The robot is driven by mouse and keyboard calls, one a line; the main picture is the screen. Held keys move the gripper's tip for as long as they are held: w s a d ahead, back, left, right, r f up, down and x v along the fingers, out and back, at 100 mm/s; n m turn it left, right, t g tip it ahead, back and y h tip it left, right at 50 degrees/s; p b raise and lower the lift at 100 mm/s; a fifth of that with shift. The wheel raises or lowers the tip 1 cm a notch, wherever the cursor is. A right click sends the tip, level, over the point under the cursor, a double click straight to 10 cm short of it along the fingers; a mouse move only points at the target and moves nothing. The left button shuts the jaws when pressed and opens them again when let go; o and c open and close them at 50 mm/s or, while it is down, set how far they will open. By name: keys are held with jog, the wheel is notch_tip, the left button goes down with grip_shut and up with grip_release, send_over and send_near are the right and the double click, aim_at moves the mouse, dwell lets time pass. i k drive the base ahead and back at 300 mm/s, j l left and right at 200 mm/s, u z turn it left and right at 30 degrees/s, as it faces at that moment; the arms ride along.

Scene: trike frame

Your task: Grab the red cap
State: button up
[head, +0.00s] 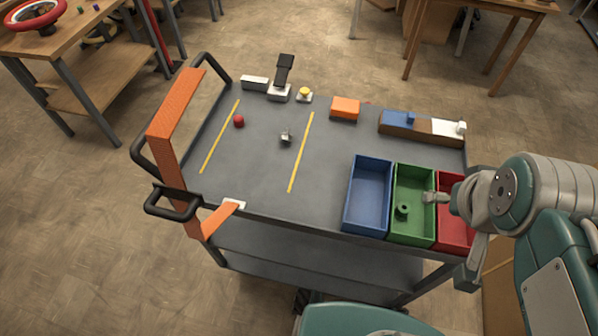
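A small round red object (238,121), which looks like the red cap, sits on the grey top of the cart (255,165). It is towards the left end, just right of the left yellow line. My gripper (436,198) is far to its right, over the green and red bins, and is well apart from the red cap. Its fingers are small and seen at an angle, so I cannot tell whether they are open or shut. I see nothing clearly held in it.
A blue bin (368,195), a green bin (413,172) holding a green part (402,210), and a red bin (452,183) stand at the right. A small metallic part (286,138) lies mid-cart. An orange block (345,108) and other parts line the back. An orange handle (172,110) rises at the left.

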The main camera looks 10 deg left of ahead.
aim_at(238, 121)
jog(key=k+j, duration=0.1)
jog(key=j, duration=0.6)
jog(key=k+j, duration=0.1)
jog(key=j, duration=0.6)
jog(key=k+j, duration=0.1)
jog(key=j, duration=0.55)
jog(key=i+j, duration=0.3)
jog(key=j, duration=0.15)
